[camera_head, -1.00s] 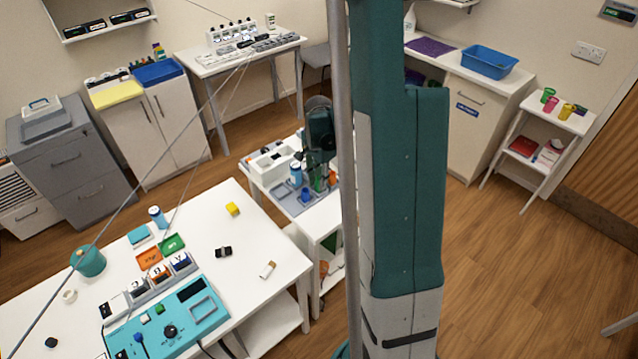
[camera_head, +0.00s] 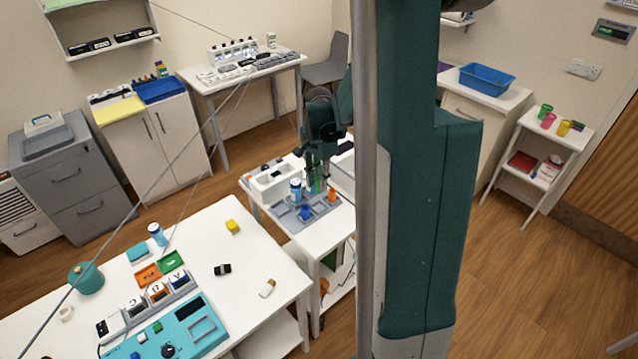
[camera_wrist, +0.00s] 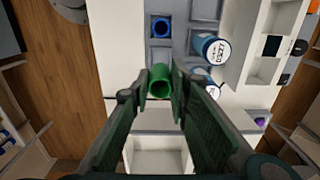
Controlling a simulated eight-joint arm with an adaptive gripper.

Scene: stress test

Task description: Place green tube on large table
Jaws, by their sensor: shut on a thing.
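I cannot tell whether the tube is clear of the tray. The large white table (camera_head: 200,265) is in the left foreground of the head view.
A blue-and-white can (camera_head: 296,189), a blue cup (camera_head: 305,212) and an orange tube (camera_head: 332,195) stand close to my gripper.

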